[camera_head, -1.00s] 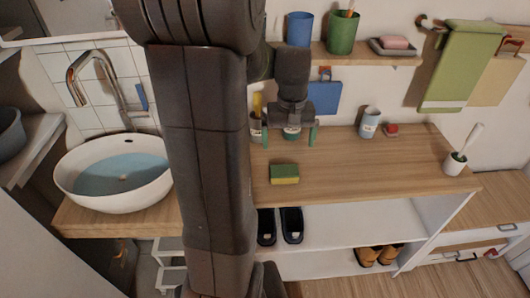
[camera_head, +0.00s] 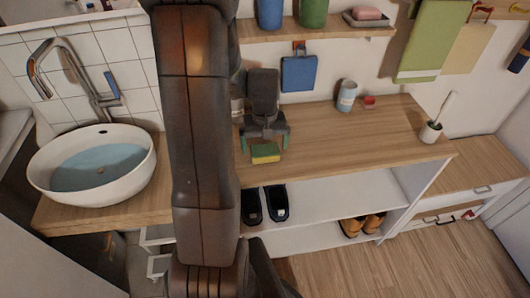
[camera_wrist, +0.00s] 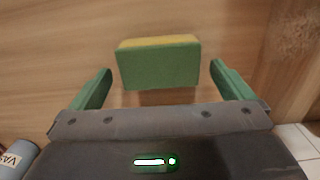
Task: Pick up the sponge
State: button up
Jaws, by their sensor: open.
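The sponge (camera_head: 265,153), yellow on one face and green on the other, lies on the wooden counter near its front edge. In the wrist view the sponge (camera_wrist: 160,65) sits ahead of my gripper, centred between the two green fingers, with its green side towards me. My gripper (camera_head: 265,142) is open and empty, right over or behind the sponge in the head view. Its fingers (camera_wrist: 160,85) stand apart on either side of the sponge's near part, with gaps on both sides. I cannot tell the exact height between fingertips and counter.
A white basin (camera_head: 95,165) with a tap stands at the left. A pale cup (camera_head: 346,96), a red item (camera_head: 369,102) and a brush in a holder (camera_head: 431,131) stand on the counter's right part. Shoes (camera_head: 265,204) sit on the shelf below. The counter right of the sponge is clear.

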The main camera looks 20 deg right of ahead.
aim_at(265, 148)
jog(key=shift+f, duration=1.05)
jog(key=c, duration=1)
notch_tip(265, 148, up, 10)
jog(key=shift+r, duration=0.1)
jog(key=shift+o, duration=0.9)
jog(key=shift+c, duration=0.5)
